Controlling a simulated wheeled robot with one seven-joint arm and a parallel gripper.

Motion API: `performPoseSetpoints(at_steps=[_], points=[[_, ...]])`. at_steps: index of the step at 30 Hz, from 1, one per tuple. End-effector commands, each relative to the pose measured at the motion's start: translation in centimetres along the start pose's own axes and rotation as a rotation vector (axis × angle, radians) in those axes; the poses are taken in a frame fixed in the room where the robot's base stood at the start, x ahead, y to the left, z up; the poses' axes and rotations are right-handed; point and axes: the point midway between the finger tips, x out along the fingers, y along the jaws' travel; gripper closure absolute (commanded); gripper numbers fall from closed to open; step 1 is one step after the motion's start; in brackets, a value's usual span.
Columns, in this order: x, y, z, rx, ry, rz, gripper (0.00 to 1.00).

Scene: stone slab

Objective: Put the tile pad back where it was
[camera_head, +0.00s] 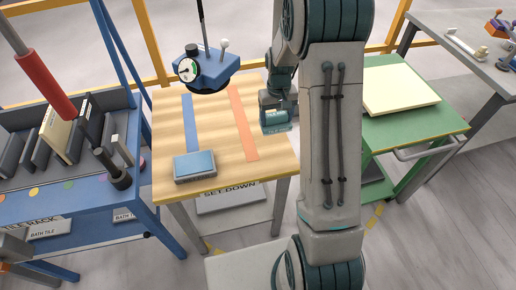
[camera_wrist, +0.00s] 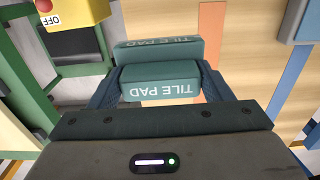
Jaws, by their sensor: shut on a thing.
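The tile pad (camera_wrist: 162,82) is a dark teal block with its name in white letters. In the wrist view it sits between the two fingers of my gripper (camera_wrist: 160,92), which is shut on it. A second teal face (camera_wrist: 160,48) with the same lettering shows just beyond it; I cannot tell how the two join. In the head view the teal pad (camera_head: 276,127) is over the right part of the wooden table (camera_head: 222,150), right of the orange strip (camera_head: 243,122). Whether it touches the tabletop is unclear. My arm hides part of this area.
A blue-grey block (camera_head: 195,167) lies at the table's front left by a blue strip (camera_head: 190,123). A blue gauge device (camera_head: 208,76) hangs above the back. A tile rack (camera_head: 65,210) stands left; a green cart (camera_head: 415,132) with a pale slab (camera_head: 400,85) stands right.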

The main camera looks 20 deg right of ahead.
Motion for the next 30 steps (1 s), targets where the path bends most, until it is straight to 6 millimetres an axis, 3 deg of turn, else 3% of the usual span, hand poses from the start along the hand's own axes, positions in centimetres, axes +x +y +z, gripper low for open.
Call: performPoseSetpoints(at_steps=[6,12,17,24,30], points=[[2.8,-4.5,2.3,-0.003,-0.004,0.0,0.49],[4.5,-6.7,3.5,0.0,-0.002,0.001,0.49],[5.4,-7.0,3.6,0.003,-0.002,0.001,0.49],[8.2,-7.0,3.6,0.003,-0.002,0.001,0.49],[8.7,-7.0,3.5,0.002,0.001,0.0,0.49]])
